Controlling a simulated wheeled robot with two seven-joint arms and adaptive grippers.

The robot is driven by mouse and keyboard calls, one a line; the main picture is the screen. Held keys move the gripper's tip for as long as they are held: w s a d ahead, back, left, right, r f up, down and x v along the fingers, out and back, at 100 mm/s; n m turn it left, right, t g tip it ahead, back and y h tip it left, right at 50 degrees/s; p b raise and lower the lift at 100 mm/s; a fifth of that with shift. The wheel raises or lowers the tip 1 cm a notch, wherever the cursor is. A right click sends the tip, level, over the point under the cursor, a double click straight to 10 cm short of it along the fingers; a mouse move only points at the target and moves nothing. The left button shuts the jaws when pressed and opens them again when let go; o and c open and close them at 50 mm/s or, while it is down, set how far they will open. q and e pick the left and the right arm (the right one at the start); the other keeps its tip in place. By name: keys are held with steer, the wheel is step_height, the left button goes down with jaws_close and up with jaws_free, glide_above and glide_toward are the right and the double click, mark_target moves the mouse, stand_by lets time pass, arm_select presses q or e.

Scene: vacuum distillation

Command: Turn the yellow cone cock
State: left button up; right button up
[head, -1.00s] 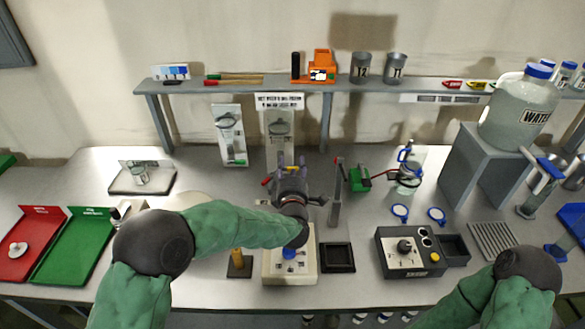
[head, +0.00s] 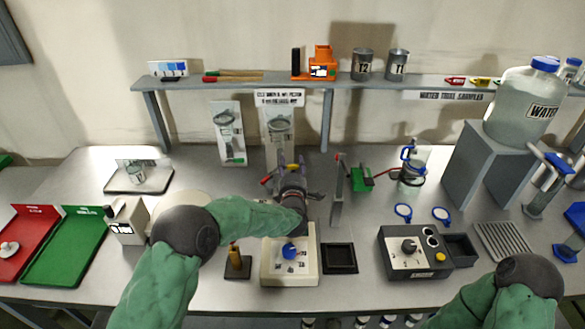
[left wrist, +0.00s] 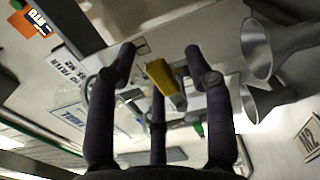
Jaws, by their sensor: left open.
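The yellow cone cock (left wrist: 162,76) shows in the left wrist view between the spread fingers of my left gripper (left wrist: 160,58). The dark fingers stand on either side of it with visible gaps, and a third finger is below. In the head view my left gripper (head: 290,178) is over the middle of the bench, in front of the glassware panel. A small yellow part (head: 290,167) shows at its fingertips, and a red-tipped part (head: 266,181) is to the left. The rest of the apparatus there is largely hidden by my gripper. My right gripper is out of view.
A cream control box with a blue knob (head: 289,251) stands below my left wrist. A grey upright post (head: 338,190) is close on its right. A shelf (head: 215,84) spans the back. Green (head: 68,250) and red trays lie left.

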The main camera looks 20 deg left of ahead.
arm_select(q)
jaws_close()
steer(key=shift+f+m+b, duration=0.2)
steer(key=shift+m+b, duration=0.15)
steer(key=shift+m, duration=0.25)
jaws_free()
